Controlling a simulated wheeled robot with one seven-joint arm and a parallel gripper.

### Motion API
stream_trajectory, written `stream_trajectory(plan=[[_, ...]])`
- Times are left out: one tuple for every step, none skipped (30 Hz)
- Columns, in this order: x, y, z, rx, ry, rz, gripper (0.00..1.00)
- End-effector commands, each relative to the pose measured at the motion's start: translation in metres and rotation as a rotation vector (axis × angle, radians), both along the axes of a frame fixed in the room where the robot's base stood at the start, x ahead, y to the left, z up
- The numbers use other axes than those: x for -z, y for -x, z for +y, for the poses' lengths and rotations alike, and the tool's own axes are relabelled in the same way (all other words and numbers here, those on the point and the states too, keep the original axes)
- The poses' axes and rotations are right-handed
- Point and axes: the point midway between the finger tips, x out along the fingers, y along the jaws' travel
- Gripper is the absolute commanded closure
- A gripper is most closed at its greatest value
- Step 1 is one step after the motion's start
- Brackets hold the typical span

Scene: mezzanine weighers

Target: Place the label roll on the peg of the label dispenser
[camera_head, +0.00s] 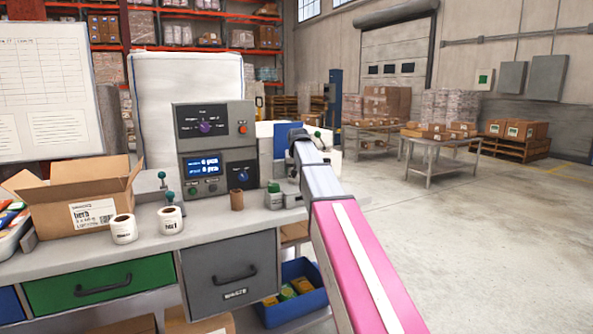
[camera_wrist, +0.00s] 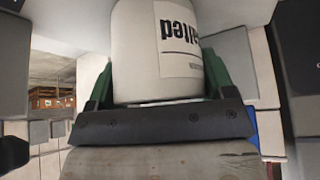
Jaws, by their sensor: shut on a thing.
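My gripper (camera_wrist: 163,70) is shut on a white cylinder with upside-down dark lettering, apparently the label roll (camera_wrist: 148,45). Its green fingers stand on both sides of it in the wrist view. In the head view my pink arm hides the gripper and the held roll. A teal knob shows above the right one. I cannot clearly make out the label dispenser or its peg.
A grey control unit (camera_head: 216,150) with blue displays stands on the bench. An open carton (camera_head: 80,200) is at the left. A blue crate (camera_head: 297,312) is below. The floor at right is open.

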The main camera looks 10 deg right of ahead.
Motion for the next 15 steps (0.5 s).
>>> stream_trajectory(plan=[[-0.0006,-0.0005,0.0,0.0,0.0,-0.001,0.52],[-0.0007,-0.0006,0.0001,0.0,0.0,-0.001,0.52],[-0.0007,-0.0005,0.0,0.0,0.0,0.0,0.52],[-0.0004,-0.0005,0.0,0.0,0.0,0.0,0.52],[0.0001,-0.0004,0.0,0.0,0.0,0.0,0.52],[0.0011,-0.0004,0.0,0.0,0.0,0.0,0.52],[0.0019,-0.0004,0.0,0.0,0.0,0.0,0.52],[0.0023,-0.0004,0.0,0.0,0.0,0.0,0.21],[0.0019,-0.0005,0.0,0.0,0.0,0.0,0.08],[0.0019,-0.0005,0.0,0.0,0.0,0.0,0.0],[0.0019,-0.0004,0.0,0.0,0.0,0.0,0.0],[0.0019,-0.0004,0.0,0.0,0.0,0.0,0.0],[0.0018,-0.0005,0.0,0.0,0.0,0.0,0.0],[0.0018,-0.0005,0.0,0.0,0.0,0.0,0.0],[0.0018,-0.0005,0.0,0.0,0.0,0.0,0.0]])
